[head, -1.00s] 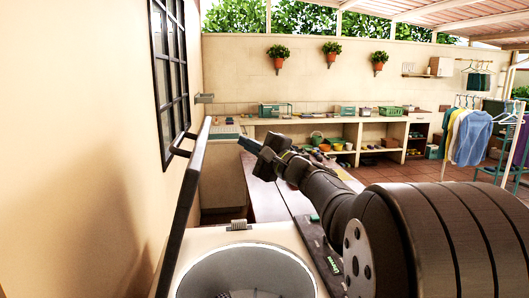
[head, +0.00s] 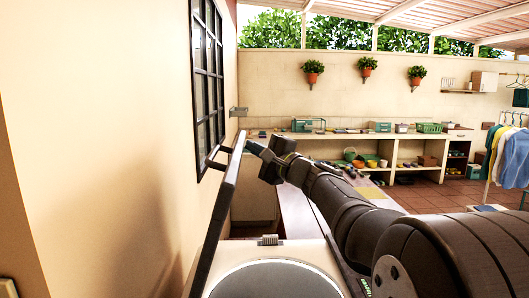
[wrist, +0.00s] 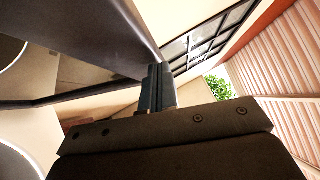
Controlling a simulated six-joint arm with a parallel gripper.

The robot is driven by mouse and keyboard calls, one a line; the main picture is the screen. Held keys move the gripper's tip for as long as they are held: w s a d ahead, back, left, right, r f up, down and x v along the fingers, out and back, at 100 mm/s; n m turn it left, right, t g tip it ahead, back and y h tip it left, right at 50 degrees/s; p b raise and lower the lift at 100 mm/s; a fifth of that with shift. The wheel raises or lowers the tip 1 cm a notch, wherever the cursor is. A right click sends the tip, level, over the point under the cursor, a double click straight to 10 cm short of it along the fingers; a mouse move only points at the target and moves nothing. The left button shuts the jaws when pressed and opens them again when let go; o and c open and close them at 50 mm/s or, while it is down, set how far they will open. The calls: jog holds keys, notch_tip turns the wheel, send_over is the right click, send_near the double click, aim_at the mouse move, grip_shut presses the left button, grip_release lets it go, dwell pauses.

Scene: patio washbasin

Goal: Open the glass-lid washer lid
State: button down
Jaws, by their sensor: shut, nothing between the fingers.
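The washer's glass lid (head: 222,212) is raised and steeply tilted, seen nearly edge-on in the head view. Its handle (head: 216,165) sticks out on the wall side. The washer (head: 310,252) shows its round top opening (head: 278,281) at the bottom of the head view. My gripper (head: 253,148) is shut and empty at the inner side of the lid, near its upper edge; whether it touches is unclear. In the wrist view the shut fingers (wrist: 156,88) are beside the lid's dark frame (wrist: 110,38).
A beige wall with a barred window (head: 207,85) stands close on the left, behind the lid. A long counter (head: 350,138) with boxes and baskets runs along the back. Clothes hang on a rack at the right (head: 510,155).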

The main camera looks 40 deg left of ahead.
aim_at(241, 143)
jog(key=shift+n+h, duration=0.3)
jog(key=shift+n, duration=0.1)
jog(key=s+a+r, duration=0.1)
jog(key=s+a, duration=0.1)
jog(key=s+a+r, duration=0.1)
jog(key=s+a, duration=0.1)
jog(key=s+a+r, duration=0.1)
jog(key=s+a, duration=0.1)
jog(key=shift+s+a, duration=0.15)
jog(key=shift+s, duration=0.05)
jog(key=shift+w, duration=0.1)
jog(key=w+d, duration=0.2)
jog(key=d, duration=0.1)
jog(key=w+d, duration=0.1)
jog(key=shift+d+f, duration=0.25)
jog(key=shift+d, duration=0.05)
jog(key=d, duration=0.8)
jog(key=shift+s+f, duration=0.2)
jog(key=shift+f, duration=0.1)
jog(key=shift+d, duration=0.1)
